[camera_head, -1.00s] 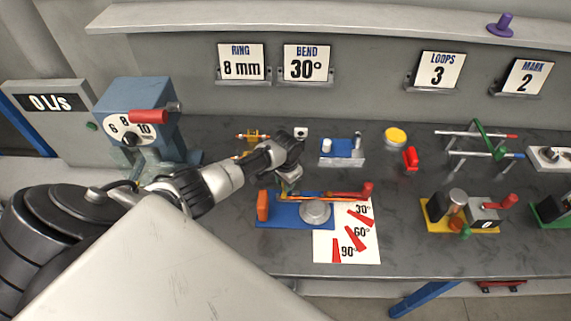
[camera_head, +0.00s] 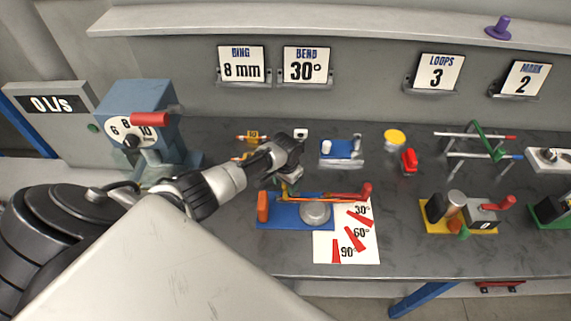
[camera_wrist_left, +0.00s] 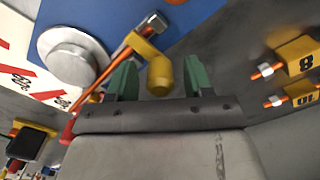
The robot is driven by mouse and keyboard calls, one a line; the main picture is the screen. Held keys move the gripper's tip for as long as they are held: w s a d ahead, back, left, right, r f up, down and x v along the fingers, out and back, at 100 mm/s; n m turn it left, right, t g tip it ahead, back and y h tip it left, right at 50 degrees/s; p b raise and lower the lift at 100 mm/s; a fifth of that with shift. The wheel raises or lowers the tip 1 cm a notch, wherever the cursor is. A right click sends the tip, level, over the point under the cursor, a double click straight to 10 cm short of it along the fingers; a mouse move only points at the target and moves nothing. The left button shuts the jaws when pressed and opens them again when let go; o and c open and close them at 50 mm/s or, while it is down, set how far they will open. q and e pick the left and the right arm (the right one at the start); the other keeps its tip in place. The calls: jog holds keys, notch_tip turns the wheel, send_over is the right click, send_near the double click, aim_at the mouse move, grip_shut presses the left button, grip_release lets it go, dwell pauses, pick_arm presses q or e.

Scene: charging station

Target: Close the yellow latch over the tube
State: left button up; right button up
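The yellow latch (camera_wrist_left: 150,48) with its rounded yellow knob (camera_wrist_left: 159,76) shows in the left wrist view. It lies at the copper-coloured tube (camera_wrist_left: 92,92) on the blue bender base (camera_head: 290,221). I cannot tell whether the latch is fully down over the tube. My left gripper (camera_wrist_left: 159,80) has its green fingers apart, one on each side of the knob, with small gaps visible. In the head view the left gripper (camera_head: 288,187) is low over the left part of the bender and hides the latch there. My right gripper is not in view.
The bender has a grey round former (camera_head: 315,212), an orange block (camera_head: 263,207) and a red handle end (camera_head: 367,189). A white angle card (camera_head: 347,246) lies beside it. Yellow numbered pieces (camera_wrist_left: 298,57) stand nearby.

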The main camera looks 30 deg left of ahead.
pick_arm(q)
jog(key=shift+r, duration=0.1)
notch_tip(320, 180, up, 11)
jog(key=shift+f+b, duration=0.2)
jog(key=shift+b, duration=0.15)
dwell(0.3)
jog(key=shift+f, duration=0.1)
dwell(0.4)
